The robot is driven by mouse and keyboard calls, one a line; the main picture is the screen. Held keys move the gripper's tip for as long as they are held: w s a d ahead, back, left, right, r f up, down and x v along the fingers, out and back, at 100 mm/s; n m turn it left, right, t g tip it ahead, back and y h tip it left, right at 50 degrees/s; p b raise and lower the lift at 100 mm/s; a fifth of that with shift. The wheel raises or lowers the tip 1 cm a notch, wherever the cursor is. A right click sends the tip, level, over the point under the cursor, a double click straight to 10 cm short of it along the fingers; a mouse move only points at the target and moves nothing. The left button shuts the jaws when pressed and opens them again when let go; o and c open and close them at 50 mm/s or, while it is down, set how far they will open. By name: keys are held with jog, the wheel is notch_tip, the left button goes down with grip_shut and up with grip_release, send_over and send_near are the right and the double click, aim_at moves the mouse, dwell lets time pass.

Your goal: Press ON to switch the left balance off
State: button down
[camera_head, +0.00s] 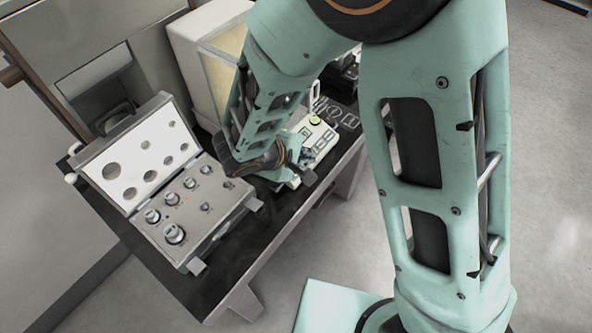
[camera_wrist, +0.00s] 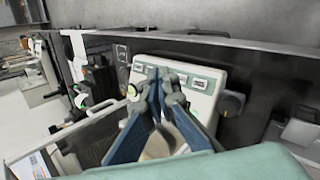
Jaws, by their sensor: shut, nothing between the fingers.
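The balance (camera_head: 212,50) with a tall pale draft chamber stands at the back of the dark table, partly hidden behind my arm. Its pale control panel (camera_head: 322,137) shows beside my wrist. In the head view my gripper (camera_head: 307,168) is at the panel's near side. I cannot read the button labels.
An open case of metal weights (camera_head: 215,230) stands on the dark table (camera_head: 262,236), left of my gripper, its lid (camera_head: 140,160) raised. Dark equipment (camera_head: 345,75) stands behind my arm. The grey floor at the right is mostly open.

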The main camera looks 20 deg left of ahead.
jog(key=f+b, duration=0.1)
jog(key=f, duration=0.1)
jog(key=a+f+b, duration=0.1)
jog(key=f, duration=0.1)
jog(key=w+a+f+b, duration=0.1)
jog(key=f, duration=0.1)
jog(key=shift+a+f+b, duration=0.25)
jog(key=shift+f+b, duration=0.35)
jog(key=shift+b, duration=0.3)
jog(key=shift+w+a+f+b, duration=0.2)
jog(key=shift+f+b, duration=0.55)
jog(key=shift+b, duration=0.55)
dwell(1.1)
jog(key=shift+s+r, duration=0.1)
jog(key=shift+s+d+r, duration=0.1)
jog(key=shift+d+r, duration=0.1)
jog(key=shift+r, duration=0.45)
jog(key=r, duration=0.1)
jog(key=d+r+p, duration=0.1)
jog(key=r, duration=0.1)
jog(key=r+p, duration=0.1)
jog(key=shift+s+d+r, duration=0.3)
jog(key=shift+d+r, duration=0.05)
dwell(0.9)
